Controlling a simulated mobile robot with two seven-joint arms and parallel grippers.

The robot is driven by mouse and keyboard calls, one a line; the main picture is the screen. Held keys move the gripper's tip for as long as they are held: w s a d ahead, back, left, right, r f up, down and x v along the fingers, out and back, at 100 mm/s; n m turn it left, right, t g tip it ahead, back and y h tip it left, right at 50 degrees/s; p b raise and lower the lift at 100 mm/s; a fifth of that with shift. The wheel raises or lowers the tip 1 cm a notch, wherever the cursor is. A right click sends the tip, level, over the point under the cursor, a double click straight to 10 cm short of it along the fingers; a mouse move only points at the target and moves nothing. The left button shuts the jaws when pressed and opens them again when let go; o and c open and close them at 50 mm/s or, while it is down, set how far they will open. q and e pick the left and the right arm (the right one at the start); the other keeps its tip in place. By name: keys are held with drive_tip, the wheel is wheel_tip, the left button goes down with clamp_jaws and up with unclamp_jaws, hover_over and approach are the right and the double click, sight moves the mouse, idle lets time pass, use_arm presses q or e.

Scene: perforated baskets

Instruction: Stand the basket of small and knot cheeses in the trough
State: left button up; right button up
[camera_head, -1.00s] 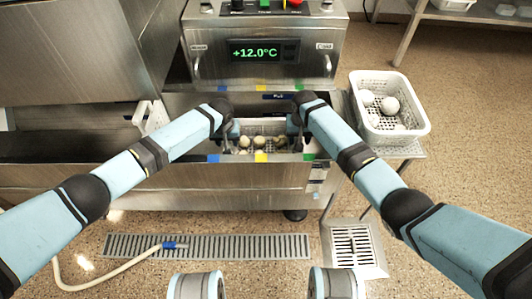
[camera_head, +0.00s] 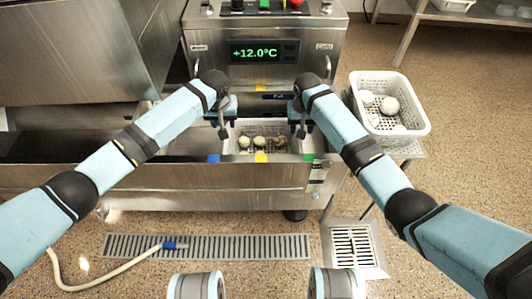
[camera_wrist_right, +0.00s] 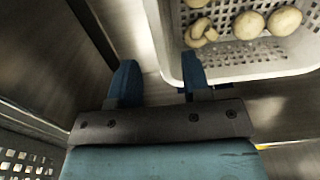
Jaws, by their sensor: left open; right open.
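The white perforated basket (camera_head: 262,127) holds small round cheeses (camera_head: 259,141) and a knot cheese (camera_head: 281,143). It sits down in the steel trough (camera_head: 185,141), below the display. My left gripper (camera_head: 222,131) is open at the basket's left end, and its fingertips are hard to make out. My right gripper (camera_head: 301,130) is open at the right end. In the right wrist view, my right gripper's fingers (camera_wrist_right: 160,80) are spread, with the basket's wall (camera_wrist_right: 165,40) close to one finger.
A second white basket (camera_head: 395,134) with larger white balls stands on a side stand (camera_head: 409,150) at right. The control housing with its +12.0°C display (camera_head: 264,52) is behind the trough. Coloured tabs mark the trough's front edge.

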wheel_tip(320, 180, up, 6)
use_arm(q)
drive_tip(key=shift+d, duration=0.1)
idle(0.6)
